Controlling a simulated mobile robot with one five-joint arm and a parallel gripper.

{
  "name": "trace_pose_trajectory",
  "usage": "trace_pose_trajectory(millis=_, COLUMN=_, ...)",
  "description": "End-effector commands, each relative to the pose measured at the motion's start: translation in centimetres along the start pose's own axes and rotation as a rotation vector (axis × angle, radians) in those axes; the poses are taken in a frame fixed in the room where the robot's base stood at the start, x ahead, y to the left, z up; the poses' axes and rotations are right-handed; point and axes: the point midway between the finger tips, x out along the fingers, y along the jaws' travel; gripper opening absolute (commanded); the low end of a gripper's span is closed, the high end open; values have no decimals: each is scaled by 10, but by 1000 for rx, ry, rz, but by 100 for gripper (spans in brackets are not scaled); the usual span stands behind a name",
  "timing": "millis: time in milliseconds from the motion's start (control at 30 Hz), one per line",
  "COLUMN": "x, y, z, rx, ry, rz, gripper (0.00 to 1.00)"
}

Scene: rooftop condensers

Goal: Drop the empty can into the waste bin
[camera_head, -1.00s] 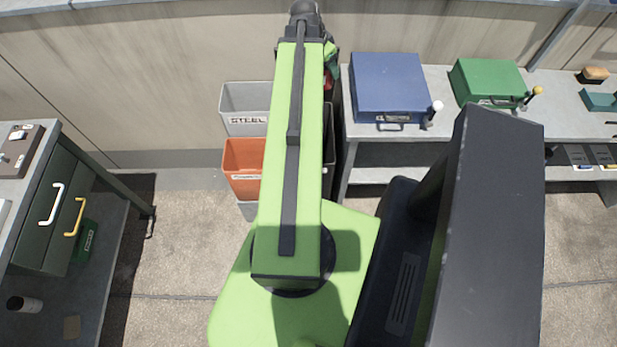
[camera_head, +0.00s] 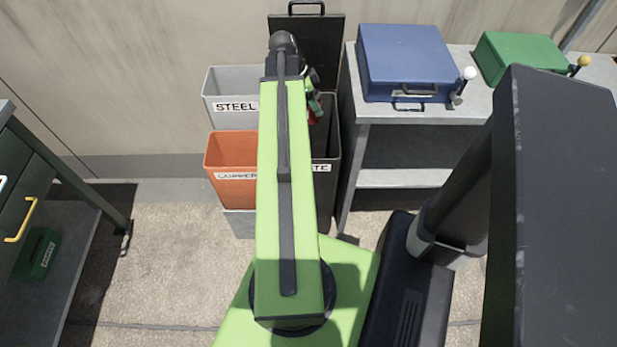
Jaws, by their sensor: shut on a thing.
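The waste bin (camera_head: 325,180) is the dark bin right of my green arm; the end of its label, "TE", shows. Its dark lid (camera_head: 325,35) stands raised against the wall. My gripper (camera_head: 314,106) shows only partly beyond my arm's far end, in front of the lid and above the bin's opening as seen from here. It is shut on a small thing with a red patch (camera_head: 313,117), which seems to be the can. Most of the can and the fingers are hidden or too small to make out.
Left of my arm stand a grey STEEL bin (camera_head: 230,88) and an orange COPPER bin (camera_head: 228,160). A bench with a blue case (camera_head: 405,60) and a green case (camera_head: 520,55) stands right. A dark drawer cabinet (camera_head: 20,190) is far left. Open floor (camera_head: 170,255) lies between.

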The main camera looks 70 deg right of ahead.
Motion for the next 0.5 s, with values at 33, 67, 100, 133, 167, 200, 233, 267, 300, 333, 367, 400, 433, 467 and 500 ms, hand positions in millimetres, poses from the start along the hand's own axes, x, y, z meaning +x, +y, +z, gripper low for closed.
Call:
trace_pose_trajectory(millis=33, x=9, y=0, z=4, rx=0, ry=0, rz=0, gripper=13)
trace_pose_trajectory(millis=67, x=12, y=0, z=5, rx=0, ry=0, rz=0, gripper=13)
trace_pose_trajectory(millis=100, x=18, y=0, z=7, rx=0, ry=0, rz=0, gripper=13)
trace_pose_trajectory(millis=133, x=22, y=0, z=9, rx=0, ry=0, rz=0, gripper=13)
trace_pose_trajectory(millis=167, x=26, y=0, z=10, rx=-1, ry=0, rz=0, gripper=13)
trace_pose_trajectory(millis=200, x=32, y=0, z=13, rx=-1, ry=0, rz=0, gripper=13)
trace_pose_trajectory(millis=233, x=36, y=0, z=14, rx=-1, ry=0, rz=0, gripper=13)
trace_pose_trajectory(millis=267, x=40, y=0, z=16, rx=-1, ry=0, rz=0, gripper=13)
trace_pose_trajectory(millis=300, x=44, y=0, z=18, rx=-1, ry=0, rz=0, gripper=13)
trace_pose_trajectory(millis=333, x=47, y=0, z=19, rx=-1, ry=0, rz=0, gripper=13)
trace_pose_trajectory(millis=367, x=50, y=0, z=20, rx=-1, ry=0, rz=0, gripper=13)
trace_pose_trajectory(millis=400, x=52, y=0, z=21, rx=-1, ry=0, rz=0, gripper=13)
trace_pose_trajectory(millis=433, x=52, y=0, z=21, rx=-1, ry=0, rz=0, gripper=13)
trace_pose_trajectory(millis=467, x=53, y=0, z=21, rx=-1, ry=0, rz=0, gripper=13)
trace_pose_trajectory(millis=500, x=52, y=0, z=21, rx=-1, ry=0, rz=0, gripper=13)
